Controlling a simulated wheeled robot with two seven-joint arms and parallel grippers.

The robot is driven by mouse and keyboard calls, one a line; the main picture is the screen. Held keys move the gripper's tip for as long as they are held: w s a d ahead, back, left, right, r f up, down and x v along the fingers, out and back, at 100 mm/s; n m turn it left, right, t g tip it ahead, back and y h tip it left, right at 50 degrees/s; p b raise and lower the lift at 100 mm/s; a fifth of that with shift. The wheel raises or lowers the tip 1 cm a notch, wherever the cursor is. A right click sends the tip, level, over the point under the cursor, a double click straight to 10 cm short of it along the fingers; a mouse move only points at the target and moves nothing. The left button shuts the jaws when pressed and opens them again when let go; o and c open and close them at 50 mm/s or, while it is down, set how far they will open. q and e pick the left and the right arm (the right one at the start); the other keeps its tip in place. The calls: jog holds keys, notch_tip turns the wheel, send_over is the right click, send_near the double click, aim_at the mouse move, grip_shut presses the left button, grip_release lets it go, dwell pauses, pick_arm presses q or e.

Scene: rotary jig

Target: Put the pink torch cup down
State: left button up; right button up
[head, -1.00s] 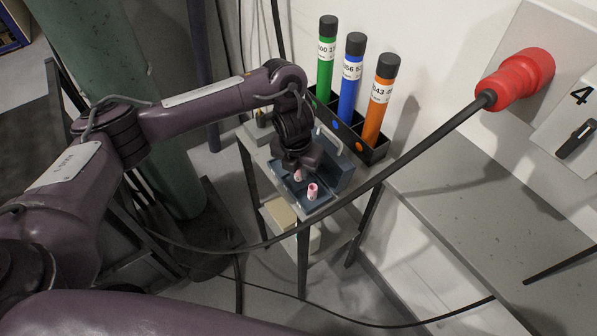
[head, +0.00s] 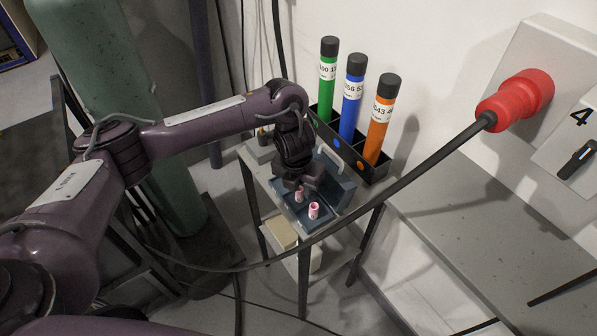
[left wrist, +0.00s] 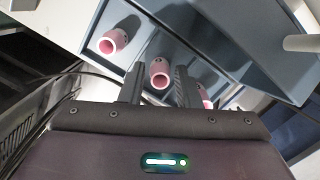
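A pink torch cup (left wrist: 160,73) is between the two fingertips of my left gripper (left wrist: 159,72), with narrow gaps showing on both sides. The left gripper (head: 301,184) is open and low over the small blue-grey tray (left wrist: 143,52). The cup also shows just under the gripper in the head view (head: 299,195). A second pink cup (head: 314,211) stands apart in the tray. In the left wrist view another pink cup (left wrist: 113,41) is at upper left, and one more (left wrist: 206,103) is partly hidden behind the right finger. My right gripper is not in view.
The tray is on a small stand. Behind it a black rack (head: 376,172) holds green (head: 327,90), blue (head: 351,100) and orange (head: 379,125) tubes. A thick black cable (head: 400,167) runs from a red plug (head: 515,100) across the foreground. A grey bench (head: 480,200) is at right.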

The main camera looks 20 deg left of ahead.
aim_at(297, 197)
pick_arm(q)
notch_tip(297, 197, up, 11)
jog(key=s+p, duration=0.1)
jog(key=shift+s, duration=0.25)
jog(key=shift+a, duration=0.1)
dwell(0.4)
